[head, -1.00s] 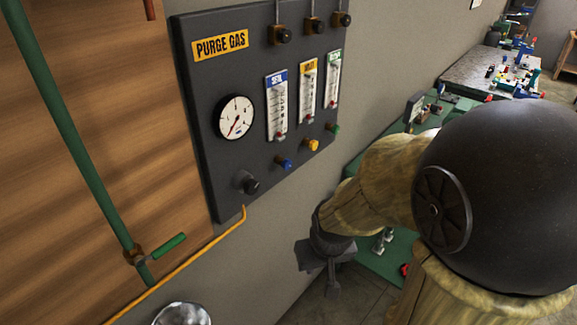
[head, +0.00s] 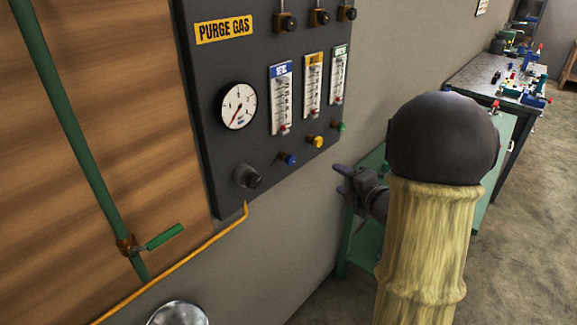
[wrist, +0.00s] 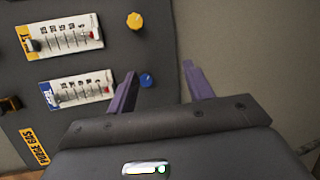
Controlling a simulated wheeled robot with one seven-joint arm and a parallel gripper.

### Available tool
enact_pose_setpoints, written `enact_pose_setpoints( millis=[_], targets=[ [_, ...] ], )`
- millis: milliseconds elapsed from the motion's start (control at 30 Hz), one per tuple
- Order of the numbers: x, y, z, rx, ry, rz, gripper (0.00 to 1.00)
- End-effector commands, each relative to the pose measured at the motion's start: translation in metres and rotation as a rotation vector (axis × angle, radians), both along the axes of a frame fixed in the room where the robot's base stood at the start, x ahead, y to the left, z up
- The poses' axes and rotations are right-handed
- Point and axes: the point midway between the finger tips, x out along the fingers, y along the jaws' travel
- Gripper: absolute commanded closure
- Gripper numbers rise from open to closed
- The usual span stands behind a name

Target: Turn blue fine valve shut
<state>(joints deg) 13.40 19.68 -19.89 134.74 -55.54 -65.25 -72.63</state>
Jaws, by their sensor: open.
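The blue fine valve knob (head: 290,159) sits on the dark purge gas panel (head: 262,150), below the blue-labelled flowmeter (head: 282,97). In the wrist view the blue knob (wrist: 146,80) is just beyond and right of my left finger's tip, apart from it as far as I can tell. My gripper (head: 343,179) is open and empty, to the right of the panel's lower edge in the head view. In the wrist view its two purple fingers (wrist: 158,70) are spread, with the blue knob near the left one and grey wall between them.
The yellow knob (head: 318,142) and green knob (head: 340,126) sit beside the blue one. A black regulator knob (head: 247,177) is at lower left. A green workbench (head: 357,245) stands behind my arm.

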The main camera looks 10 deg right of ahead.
Motion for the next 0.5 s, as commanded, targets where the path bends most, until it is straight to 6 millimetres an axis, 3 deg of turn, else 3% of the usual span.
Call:
enact_pose_setpoints(
  millis=[233,500],
  targets=[
    [-0.02,0.001,0.002,-0.248,-0.286,0.294,0.48],
    [-0.036,0.0,0.008,-0.321,-0.41,0.391,0.48]
  ],
)
